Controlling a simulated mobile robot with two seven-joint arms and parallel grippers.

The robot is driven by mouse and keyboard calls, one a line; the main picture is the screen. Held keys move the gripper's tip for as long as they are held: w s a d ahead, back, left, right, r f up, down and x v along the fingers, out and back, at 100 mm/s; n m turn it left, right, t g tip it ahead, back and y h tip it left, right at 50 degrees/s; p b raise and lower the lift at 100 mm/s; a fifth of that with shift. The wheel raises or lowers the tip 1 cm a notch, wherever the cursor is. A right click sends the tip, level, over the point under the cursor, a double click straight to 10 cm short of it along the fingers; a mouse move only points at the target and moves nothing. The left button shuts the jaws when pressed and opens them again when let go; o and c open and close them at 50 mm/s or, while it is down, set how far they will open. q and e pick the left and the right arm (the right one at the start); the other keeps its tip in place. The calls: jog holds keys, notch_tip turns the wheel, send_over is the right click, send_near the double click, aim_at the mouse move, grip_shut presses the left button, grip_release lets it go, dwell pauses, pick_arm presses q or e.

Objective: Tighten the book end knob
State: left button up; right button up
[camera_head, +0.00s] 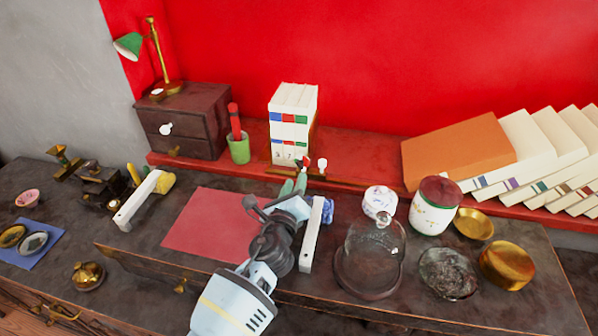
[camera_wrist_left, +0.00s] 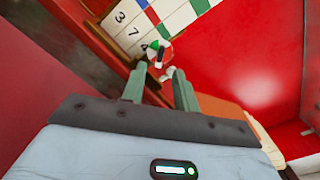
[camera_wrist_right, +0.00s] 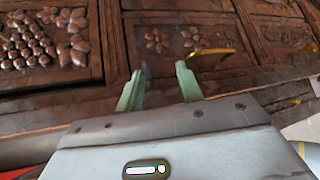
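White books (camera_head: 290,125) with coloured bands stand upright in a wooden book end (camera_head: 315,135) on the red shelf. A small red, white and green knob (camera_head: 304,162) sits low at its front; it also shows in the left wrist view (camera_wrist_left: 157,49). My left gripper (camera_head: 293,185) is open, its fingers pointing at the knob. In the left wrist view its fingertips (camera_wrist_left: 160,72) are apart, with the knob just beyond the gap; contact cannot be told. My right gripper (camera_wrist_right: 160,72) is open and empty before carved wooden drawers (camera_wrist_right: 180,40), outside the head view.
A white knob (camera_head: 322,163) sits just right of the coloured one. A glass dome (camera_head: 370,255), a lidded jar (camera_head: 435,205) and brass bowls (camera_head: 508,264) crowd the right. A green cup (camera_head: 239,148) stands left of the books. The red mat (camera_head: 215,222) is clear.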

aim_at(300, 168)
pick_arm(q)
jog(key=w, duration=0.2)
jog(key=w+d+b, duration=0.1)
jog(key=w, duration=0.1)
jog(key=shift+f, duration=0.15)
jog(key=shift+w, duration=0.45)
grip_shut()
